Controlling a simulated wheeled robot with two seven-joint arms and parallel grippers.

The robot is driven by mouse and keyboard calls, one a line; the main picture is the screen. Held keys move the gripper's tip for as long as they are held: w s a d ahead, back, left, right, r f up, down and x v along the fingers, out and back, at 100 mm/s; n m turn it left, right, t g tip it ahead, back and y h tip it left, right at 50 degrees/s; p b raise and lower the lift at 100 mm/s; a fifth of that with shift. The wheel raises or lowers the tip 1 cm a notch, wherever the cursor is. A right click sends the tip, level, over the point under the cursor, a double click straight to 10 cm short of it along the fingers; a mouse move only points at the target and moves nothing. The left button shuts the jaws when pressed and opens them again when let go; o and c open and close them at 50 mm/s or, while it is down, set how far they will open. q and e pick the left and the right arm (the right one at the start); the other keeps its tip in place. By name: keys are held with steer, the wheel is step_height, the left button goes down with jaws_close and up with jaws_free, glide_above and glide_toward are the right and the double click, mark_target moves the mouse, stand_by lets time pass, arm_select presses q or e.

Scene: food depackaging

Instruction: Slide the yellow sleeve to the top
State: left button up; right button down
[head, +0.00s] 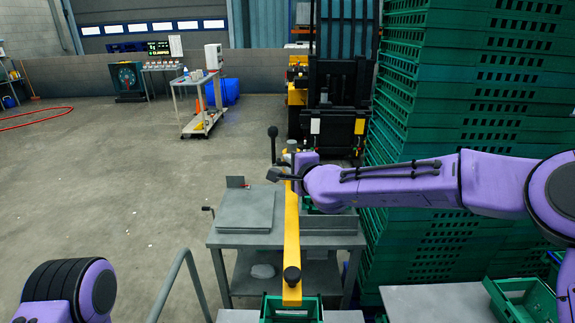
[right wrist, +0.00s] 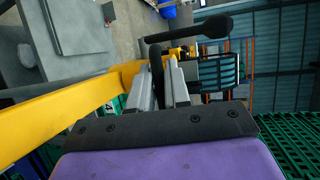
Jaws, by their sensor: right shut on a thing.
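A long yellow bar-shaped part (head: 291,235), which I take for the yellow sleeve, runs away from me over a grey bench. A black knob (head: 292,275) sits at its near end. The yellow part also crosses the left of the right wrist view (right wrist: 60,112). My right gripper (head: 285,174) is at its far end. In the right wrist view my right gripper (right wrist: 160,75) has its fingers closed around a dark rounded handle (right wrist: 155,55) beside the yellow part. Whether the handle joins the yellow part is hidden. My left gripper is out of view.
A black-knobbed lever (head: 273,145) stands upright close to my right gripper. The grey bench (head: 225,238) carries a flat plate (head: 247,209). Tall stacks of green crates (head: 450,130) stand close on the right. A green crate (head: 291,311) is at the bottom edge. Open floor lies left.

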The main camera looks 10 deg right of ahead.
steer(key=shift+w+d+r, duration=0.1)
steer(key=shift+r, duration=0.45)
steer(key=c, duration=1.3)
jaws_free()
steer(key=shift+o, duration=0.7)
steer(key=shift+f, duration=0.2)
steer(key=shift+s+f, duration=0.1)
steer(key=shift+s, duration=0.2)
steer(key=b+v, duration=0.4)
steer(key=v, duration=0.6)
